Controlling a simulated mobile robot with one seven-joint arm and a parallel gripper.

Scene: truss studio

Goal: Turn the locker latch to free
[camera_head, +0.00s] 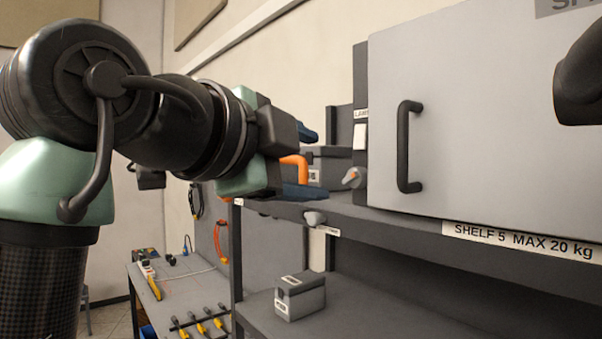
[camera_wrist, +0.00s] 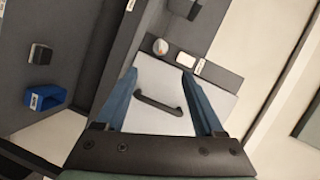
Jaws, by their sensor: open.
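The locker is a light grey door (camera_head: 460,110) with a black bar handle (camera_head: 404,147); its panel (camera_wrist: 155,75) and handle (camera_wrist: 165,106) also show in the wrist view. A small round grey latch knob with an orange mark (camera_head: 354,177) sits on the dark post left of the door. It shows in the wrist view (camera_wrist: 160,46) beside a white plate (camera_wrist: 186,58). My gripper (camera_head: 312,162) is open, left of the knob in the head view, with nothing seen held. In the wrist view the knob lies beyond and between the fingertips (camera_wrist: 159,74), apart from them.
A shelf edge labelled SHELF 5 (camera_head: 520,242) runs under the locker. A grey box (camera_head: 300,297) stands on the lower shelf, and another grey knob (camera_head: 314,218) is on the shelf edge. A bench with tools (camera_head: 165,290) is at lower left. An orange bar (camera_head: 297,163) shows between the fingers.

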